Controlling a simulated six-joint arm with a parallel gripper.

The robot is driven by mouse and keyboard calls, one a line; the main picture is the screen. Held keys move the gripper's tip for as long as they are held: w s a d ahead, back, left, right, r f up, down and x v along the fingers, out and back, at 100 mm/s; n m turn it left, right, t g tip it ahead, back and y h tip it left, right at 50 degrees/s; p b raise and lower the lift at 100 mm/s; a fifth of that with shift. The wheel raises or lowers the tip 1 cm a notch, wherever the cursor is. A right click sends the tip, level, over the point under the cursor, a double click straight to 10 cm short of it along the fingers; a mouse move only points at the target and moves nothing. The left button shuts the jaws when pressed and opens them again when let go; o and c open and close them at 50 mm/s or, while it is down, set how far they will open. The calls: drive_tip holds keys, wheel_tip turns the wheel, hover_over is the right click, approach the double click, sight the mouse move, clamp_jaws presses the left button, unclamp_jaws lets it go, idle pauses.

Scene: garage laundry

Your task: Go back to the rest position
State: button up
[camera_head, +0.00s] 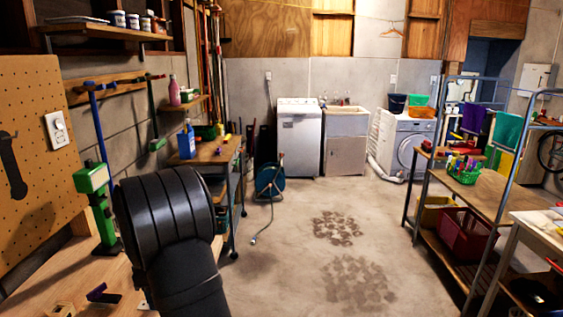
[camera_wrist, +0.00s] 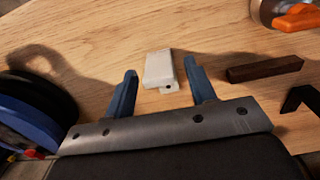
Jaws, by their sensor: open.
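My gripper (camera_wrist: 165,92) shows in the wrist view with its two blue fingers apart. It is open above a wooden work surface (camera_wrist: 110,40). A small pale block (camera_wrist: 158,68) lies on the wood, between and just beyond the fingertips as seen there. I cannot tell how far below the fingers it is. In the head view my black arm (camera_head: 165,210) stands at lower left over the wooden bench (camera_head: 85,270), and it hides the gripper and part of the bench.
A dark bar (camera_wrist: 265,68), an orange-handled metal part (camera_wrist: 297,18) and a blue-black round object (camera_wrist: 35,110) lie around the gripper. A green stand tool (camera_head: 95,200) is left of my arm, near the pegboard (camera_head: 35,150). The floor (camera_head: 300,260) is open ahead.

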drive_tip(key=shift+f, duration=0.4)
wheel_tip(320, 180, up, 12)
wheel_tip(320, 180, down, 12)
drive_tip(key=shift+f, duration=0.1)
wheel_tip(320, 180, up, 4)
drive_tip(key=shift+r, duration=0.25)
drive_tip(key=d+r, duration=0.7)
drive_tip(key=d, duration=0.5)
drive_tip(key=s+a+f, duration=0.1)
drive_tip(key=s+a, duration=0.8)
drive_tip(key=a, duration=0.5)
drive_tip(key=s+a+f, duration=0.1)
drive_tip(key=a+f, duration=0.1)
drive_tip(key=a, duration=0.1)
drive_tip(key=s+a+f, duration=0.1)
drive_tip(key=a+f, duration=0.2)
drive_tip(key=a, duration=0.1)
drive_tip(key=s+a+f, duration=0.2)
drive_tip(key=a, duration=0.1)
drive_tip(key=shift+a+f, duration=0.2)
drive_tip(key=shift+a, duration=0.05)
drive_tip(key=shift+f, duration=0.6)
